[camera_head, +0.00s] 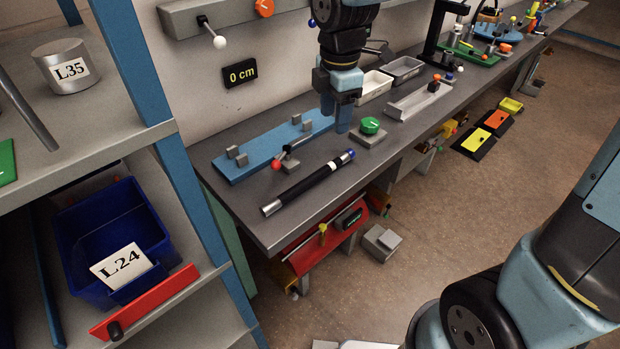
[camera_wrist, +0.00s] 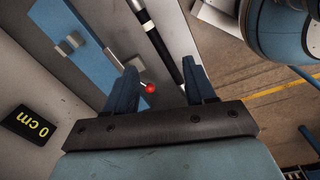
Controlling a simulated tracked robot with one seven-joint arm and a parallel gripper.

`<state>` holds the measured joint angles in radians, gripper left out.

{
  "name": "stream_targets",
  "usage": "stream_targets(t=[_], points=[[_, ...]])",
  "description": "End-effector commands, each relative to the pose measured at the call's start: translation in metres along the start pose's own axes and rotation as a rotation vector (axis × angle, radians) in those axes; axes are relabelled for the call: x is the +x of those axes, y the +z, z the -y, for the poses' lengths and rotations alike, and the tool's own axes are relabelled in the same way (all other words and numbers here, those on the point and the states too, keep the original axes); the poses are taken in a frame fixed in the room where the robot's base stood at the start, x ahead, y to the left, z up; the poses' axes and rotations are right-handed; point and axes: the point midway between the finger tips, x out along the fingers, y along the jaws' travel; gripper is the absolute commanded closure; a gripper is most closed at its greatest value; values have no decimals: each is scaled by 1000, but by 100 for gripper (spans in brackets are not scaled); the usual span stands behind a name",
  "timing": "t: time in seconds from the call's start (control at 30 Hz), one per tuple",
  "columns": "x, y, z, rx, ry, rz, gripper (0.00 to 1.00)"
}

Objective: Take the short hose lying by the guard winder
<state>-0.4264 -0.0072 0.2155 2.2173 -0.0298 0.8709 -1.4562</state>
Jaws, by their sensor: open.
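A short black hose (camera_head: 315,186) with a silver end, a white band and a blue tip lies on the grey bench near its front edge. It also shows in the wrist view (camera_wrist: 161,42), running from the top to behind the right finger. Behind it lies a blue plate (camera_head: 262,151) with grey blocks. A lever with a red ball (camera_head: 276,164) stands between plate and hose; I cannot tell which part is the guard winder. My gripper (camera_head: 336,118) is open and empty, pointing down above the bench, beyond the hose's blue end. In the wrist view its fingers (camera_wrist: 163,80) are apart.
A green knob on a grey block (camera_head: 368,128) is just right of my gripper. White and grey trays (camera_head: 402,69) stand farther along the bench. A blue-posted shelf (camera_head: 145,70) with a blue bin (camera_head: 110,235) is at the left. The bench's front strip beside the hose is clear.

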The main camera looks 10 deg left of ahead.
Motion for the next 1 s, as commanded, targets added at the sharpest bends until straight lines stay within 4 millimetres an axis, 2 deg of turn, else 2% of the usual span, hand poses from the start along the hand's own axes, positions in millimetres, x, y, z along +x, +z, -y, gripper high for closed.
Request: stream_targets(t=[0.03,0.1,0.3,0.47,0.8,1.0], points=[[10,-12,-6,-80,-19,-7,45],[18,-26,-11,-172,-35,-14,45],[34,-45,-17,-310,-59,-28,45],[52,-47,-16,-324,-65,-30,45],[107,-47,-12,-322,-62,-29,45],[119,-47,-11,-320,-59,-29,45]])
